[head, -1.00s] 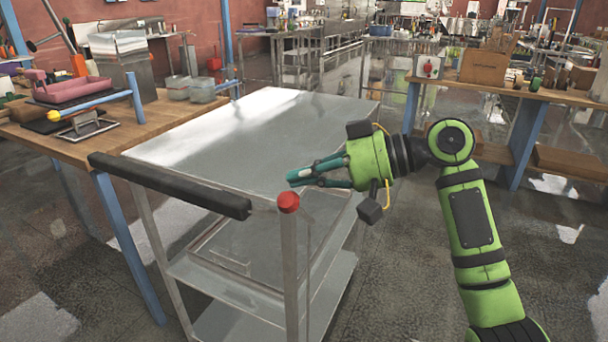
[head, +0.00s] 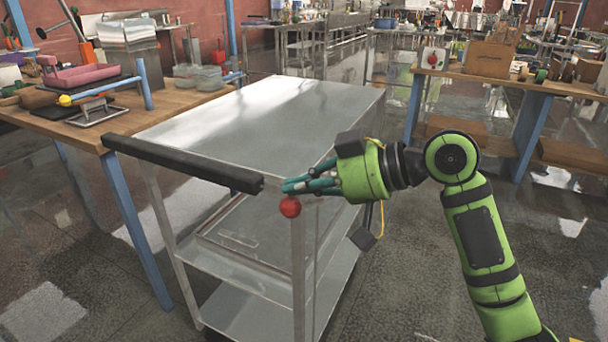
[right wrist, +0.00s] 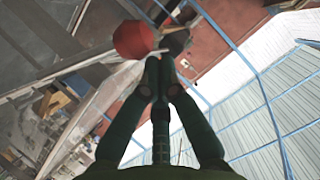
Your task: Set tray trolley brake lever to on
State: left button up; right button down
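The tray trolley (head: 270,120) is a grey metal cart with a black push handle (head: 185,165) along its near edge. The red round knob (head: 290,206) of the brake lever is at the near right corner post, lower than the handle's end. It also shows in the right wrist view (right wrist: 133,40), just past the fingertips. My right gripper (head: 288,186) points left, directly above the knob. Its fingers (right wrist: 161,68) look shut together with nothing between them. Whether they touch the knob is hard to tell. My left gripper is out of view.
A wooden workbench (head: 190,103) with a pink tray (head: 80,73) and a blue-handled device (head: 102,97) stands to the left. Another wooden bench (head: 520,80) stands at the right. The trolley top is clear, with open floor in front.

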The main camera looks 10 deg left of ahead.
jog(key=shift+f, duration=0.3)
jog(key=shift+d, duration=0.15)
